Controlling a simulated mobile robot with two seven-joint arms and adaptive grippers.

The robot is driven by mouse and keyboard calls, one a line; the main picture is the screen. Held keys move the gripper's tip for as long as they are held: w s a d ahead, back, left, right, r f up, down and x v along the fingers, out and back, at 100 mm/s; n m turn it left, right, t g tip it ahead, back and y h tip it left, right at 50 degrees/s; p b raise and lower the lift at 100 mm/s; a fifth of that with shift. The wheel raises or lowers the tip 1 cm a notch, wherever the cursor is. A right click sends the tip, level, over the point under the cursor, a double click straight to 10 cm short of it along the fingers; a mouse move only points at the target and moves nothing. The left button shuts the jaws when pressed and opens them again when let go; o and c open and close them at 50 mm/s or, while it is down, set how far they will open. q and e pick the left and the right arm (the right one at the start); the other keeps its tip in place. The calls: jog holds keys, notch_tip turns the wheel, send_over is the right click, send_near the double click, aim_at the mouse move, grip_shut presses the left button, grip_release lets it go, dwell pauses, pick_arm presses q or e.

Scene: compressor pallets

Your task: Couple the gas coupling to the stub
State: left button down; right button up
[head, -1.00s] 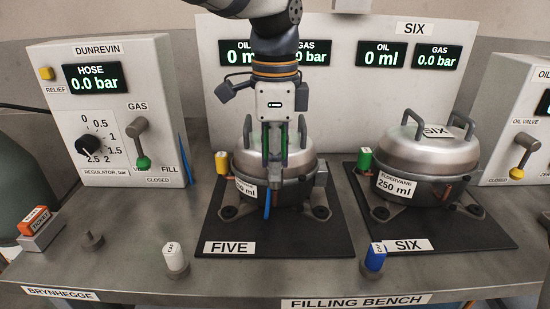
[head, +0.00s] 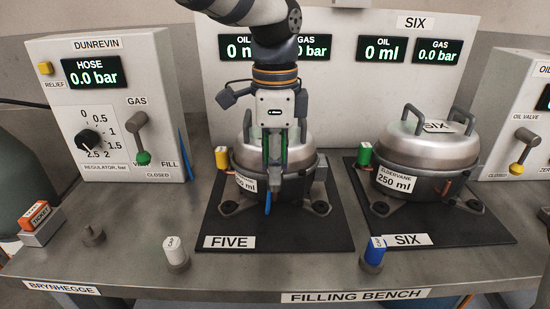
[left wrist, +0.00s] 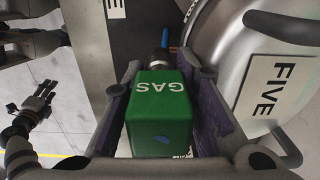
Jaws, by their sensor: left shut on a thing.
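My left gripper (head: 275,187) points down in front of compressor FIVE (head: 305,158). It is shut on the green gas coupling (left wrist: 158,115), a block marked GAS that shows between the fingers in the left wrist view. A dark round end with a blue piece (left wrist: 166,37) shows beyond the coupling; the blue piece also shows below the fingers in the head view (head: 267,204). I cannot pick out the stub or tell whether the coupling touches it.
Compressor SIX (head: 427,150) stands to the right, with a green block (head: 365,154) at its side. A yellow block (head: 222,157) is beside FIVE. A white cap (head: 174,249) and a blue cap (head: 376,250) stand at the bench front. The gas panel (head: 120,110) is at left.

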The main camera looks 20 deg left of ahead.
pick_arm(q)
jog(key=shift+f, duration=0.45)
jog(key=c, duration=1.2)
grip_release()
notch_tip(320, 180, up, 8)
jog(key=shift+s+r, duration=0.1)
jog(key=shift+s, duration=0.05)
